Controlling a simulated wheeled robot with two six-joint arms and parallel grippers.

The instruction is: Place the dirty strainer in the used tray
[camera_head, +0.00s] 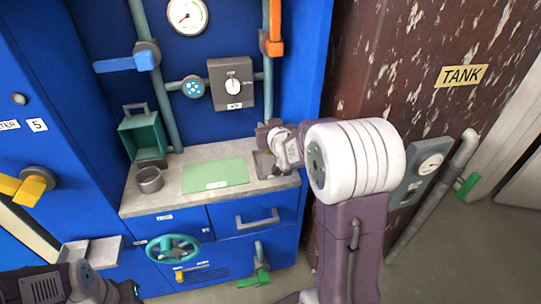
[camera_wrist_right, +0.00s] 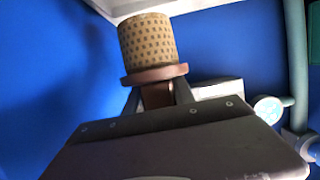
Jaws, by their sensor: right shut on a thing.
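The dirty strainer (camera_wrist_right: 148,42) is a tan mesh cylinder with a reddish-brown flange. My right gripper (camera_wrist_right: 157,95) is shut on it at the flange end in the right wrist view. In the head view my right gripper (camera_head: 268,135) is over the right back part of the counter, and the strainer is not clearly visible there. A shallow grey tray (camera_head: 263,165) lies at the counter's right end, partly hidden by my right arm. A green mat or tray (camera_head: 215,174) with an unreadable label lies beside it. My left arm's end (camera_head: 125,292) is at the bottom left; its fingers are unclear.
A grey cup (camera_head: 149,180) and a green open box (camera_head: 142,137) are on the counter's left. Pipes with a blue handle (camera_head: 128,62) and an orange handle (camera_head: 274,42) rise behind. A teal handwheel (camera_head: 174,248) and a drawer handle (camera_head: 257,219) project in front.

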